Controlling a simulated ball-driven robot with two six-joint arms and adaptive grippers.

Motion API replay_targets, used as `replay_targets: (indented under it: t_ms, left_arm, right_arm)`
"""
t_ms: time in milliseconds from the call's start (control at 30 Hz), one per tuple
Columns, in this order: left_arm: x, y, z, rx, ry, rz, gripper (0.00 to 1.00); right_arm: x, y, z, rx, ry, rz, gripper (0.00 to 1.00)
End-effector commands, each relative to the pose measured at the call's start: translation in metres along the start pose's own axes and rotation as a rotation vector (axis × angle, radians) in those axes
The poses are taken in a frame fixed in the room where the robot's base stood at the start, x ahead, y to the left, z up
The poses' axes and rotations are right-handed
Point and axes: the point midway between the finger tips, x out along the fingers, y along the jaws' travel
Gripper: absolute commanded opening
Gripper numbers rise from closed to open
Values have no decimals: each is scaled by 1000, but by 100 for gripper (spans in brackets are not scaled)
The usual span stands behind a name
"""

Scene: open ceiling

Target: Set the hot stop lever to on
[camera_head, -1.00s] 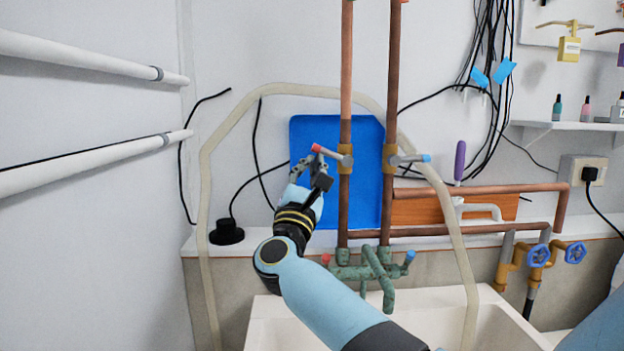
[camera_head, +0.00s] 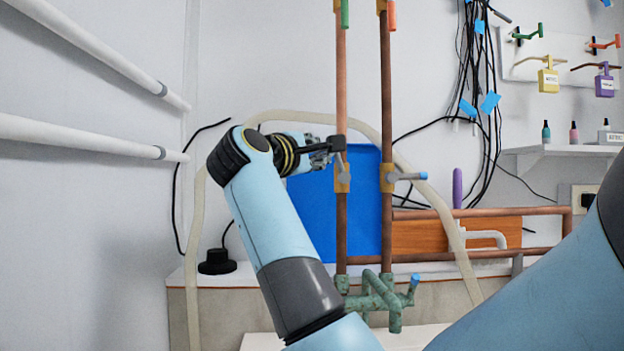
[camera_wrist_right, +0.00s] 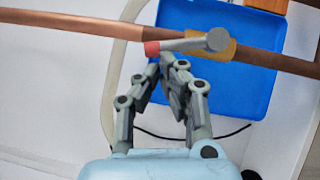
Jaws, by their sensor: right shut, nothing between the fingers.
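The hot stop lever (camera_head: 342,164) is a grey handle on the brass valve of the left copper pipe. It points mostly upward from its hub, close to the pipe's line and tilted slightly left. In the right wrist view the lever (camera_wrist_right: 185,44) shows its red tip, which is hidden in the head view. My right gripper (camera_head: 326,147) is shut and empty, at the lever's upper end on its left side. In the wrist view the gripper (camera_wrist_right: 167,59) has its fingertips right beside the red tip; I cannot tell whether they touch. My left gripper is out of view.
A similar lever with a blue tip (camera_head: 408,176) points right from the right copper pipe (camera_head: 386,110). A blue panel (camera_head: 318,205) stands behind the pipes. A green corroded tap (camera_head: 380,293) is below, and black cables (camera_head: 478,80) hang at the right.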

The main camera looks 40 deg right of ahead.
Motion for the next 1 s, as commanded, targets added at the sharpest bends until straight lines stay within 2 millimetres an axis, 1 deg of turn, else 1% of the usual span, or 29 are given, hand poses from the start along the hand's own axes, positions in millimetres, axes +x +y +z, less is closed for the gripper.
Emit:
replay_targets:
  t_ms: [33, 300, 533, 1000]
  left_arm:
    - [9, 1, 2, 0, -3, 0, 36]
    - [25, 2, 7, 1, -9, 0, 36]
    - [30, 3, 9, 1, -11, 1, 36]
    - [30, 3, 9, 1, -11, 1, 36]
  right_arm:
    - [1, -1, 1, 32, -1, -18, 0]
    - [6, 5, 9, 149, -2, -97, 0]
    - [8, 8, 13, 194, -2, -129, 0]
    - [9, 8, 13, 203, -1, -135, 0]
